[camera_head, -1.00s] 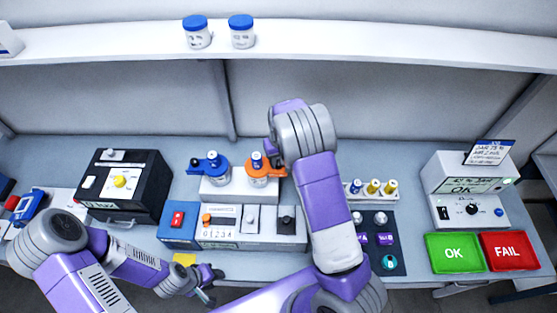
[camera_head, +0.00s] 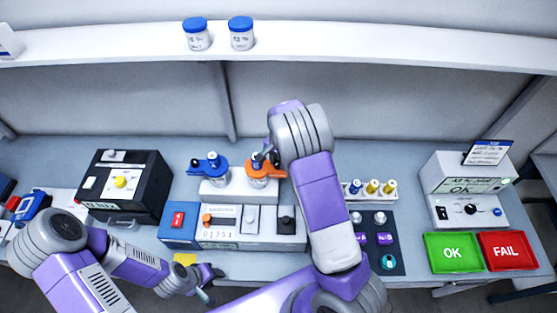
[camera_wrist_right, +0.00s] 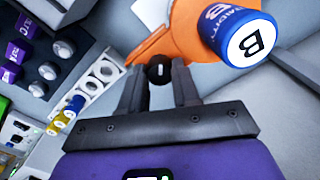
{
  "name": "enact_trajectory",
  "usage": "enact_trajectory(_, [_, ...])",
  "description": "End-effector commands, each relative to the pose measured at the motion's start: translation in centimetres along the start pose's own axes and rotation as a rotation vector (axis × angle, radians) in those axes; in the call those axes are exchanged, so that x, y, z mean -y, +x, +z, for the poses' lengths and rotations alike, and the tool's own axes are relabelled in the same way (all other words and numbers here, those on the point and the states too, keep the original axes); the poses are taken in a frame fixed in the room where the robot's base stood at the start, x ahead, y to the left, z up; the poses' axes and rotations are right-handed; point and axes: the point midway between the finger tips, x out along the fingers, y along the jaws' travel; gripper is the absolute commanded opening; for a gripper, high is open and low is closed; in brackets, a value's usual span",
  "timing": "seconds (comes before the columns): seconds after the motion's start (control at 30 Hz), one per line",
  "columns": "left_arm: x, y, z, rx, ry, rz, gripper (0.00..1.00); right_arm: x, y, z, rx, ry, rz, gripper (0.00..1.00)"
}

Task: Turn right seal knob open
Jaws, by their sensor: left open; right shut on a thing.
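The right seal station has an orange holder (camera_head: 262,181) on a white block, with a blue-capped vial (camera_head: 253,161) in it. In the head view my right gripper (camera_head: 268,156) is at the orange holder, partly hidden by my wrist. My left gripper (camera_head: 206,287) is open and empty near the table's front edge.
A blue holder (camera_head: 210,166) with a vial stands left of the orange one. A switch panel (camera_head: 245,222) lies in front. A vial rack (camera_head: 371,190) stands right of my right arm. Green OK (camera_head: 453,253) and red FAIL (camera_head: 510,251) pads lie at the right.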

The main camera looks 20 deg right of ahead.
Motion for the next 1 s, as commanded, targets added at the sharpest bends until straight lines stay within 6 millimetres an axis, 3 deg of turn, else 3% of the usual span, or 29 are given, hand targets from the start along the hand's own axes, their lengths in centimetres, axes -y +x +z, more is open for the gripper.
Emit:
enact_trajectory(0.73, [-0.04, -0.1, 0.01, 0.0, 0.0, 0.0, 0.43, 0.11, -0.06, 0.07, -0.003, 0.09, -0.002, 0.0])
enact_trajectory(0.77, [-0.04, -0.1, 0.01, 0.0, 0.0, 0.0, 0.43, 0.11, -0.06, 0.07, -0.003, 0.089, -0.002, 0.32])
enact_trajectory(0.9, [-0.04, -0.1, 0.0, 0.0, 0.0, 0.0, 0.43, 0.09, -0.05, 0.06, -0.003, 0.089, -0.002, 0.54])
enact_trajectory(1.0, [-0.04, -0.1, 0.01, 0.0, 0.0, 0.0, 0.43, 0.07, -0.04, 0.05, -0.003, 0.089, -0.001, 0.56])
